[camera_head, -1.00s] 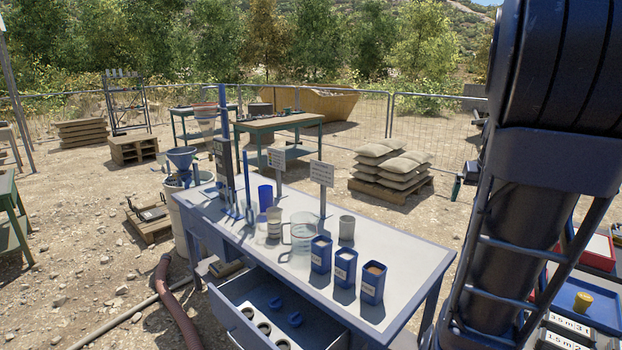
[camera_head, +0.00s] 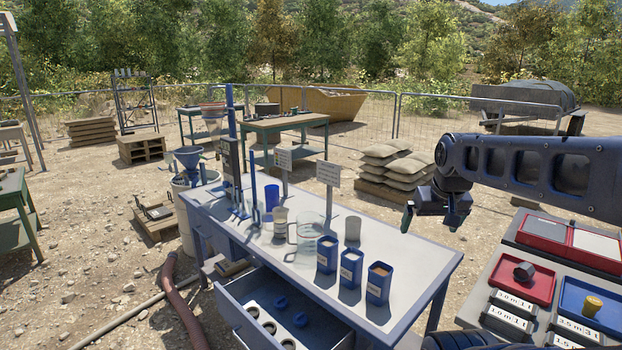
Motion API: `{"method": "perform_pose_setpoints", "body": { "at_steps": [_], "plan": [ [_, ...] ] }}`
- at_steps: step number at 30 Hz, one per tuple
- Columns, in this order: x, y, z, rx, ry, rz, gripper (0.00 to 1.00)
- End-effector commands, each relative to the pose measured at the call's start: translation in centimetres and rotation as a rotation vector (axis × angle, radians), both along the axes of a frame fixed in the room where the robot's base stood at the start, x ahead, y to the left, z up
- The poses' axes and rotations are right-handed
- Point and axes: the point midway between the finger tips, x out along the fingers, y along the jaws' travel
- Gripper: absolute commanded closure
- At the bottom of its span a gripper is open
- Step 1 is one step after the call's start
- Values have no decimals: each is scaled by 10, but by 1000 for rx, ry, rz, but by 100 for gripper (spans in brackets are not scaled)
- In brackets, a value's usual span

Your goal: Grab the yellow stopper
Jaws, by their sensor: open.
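The yellow stopper (camera_head: 592,306) stands in a blue tray (camera_head: 573,297) at the lower right, on a bench with labelled cards. My gripper (camera_head: 431,224) hangs at the end of the dark blue arm, left of the stopper and beyond it, above the right end of the long table. It is open and points down. Nothing shows between its fingers, and it is well apart from the stopper.
The long table (camera_head: 396,255) bears blue canisters, a glass jug (camera_head: 306,231) and cups. Its drawer (camera_head: 262,308) is open. Sandbags (camera_head: 388,165) lie behind.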

Motion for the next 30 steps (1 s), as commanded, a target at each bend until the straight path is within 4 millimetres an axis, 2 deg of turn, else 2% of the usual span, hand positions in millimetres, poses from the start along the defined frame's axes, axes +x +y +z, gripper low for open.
{"method": "perform_pose_setpoints", "body": {
  "at_steps": [11,16,25,30],
  "plan": [
    [0,0,0,0,0,0,0],
    [0,0,0,0,0,0,31],
    [2,-1,0,0,0,-3,32],
    [21,-13,2,8,3,-55,32]
  ]
}}
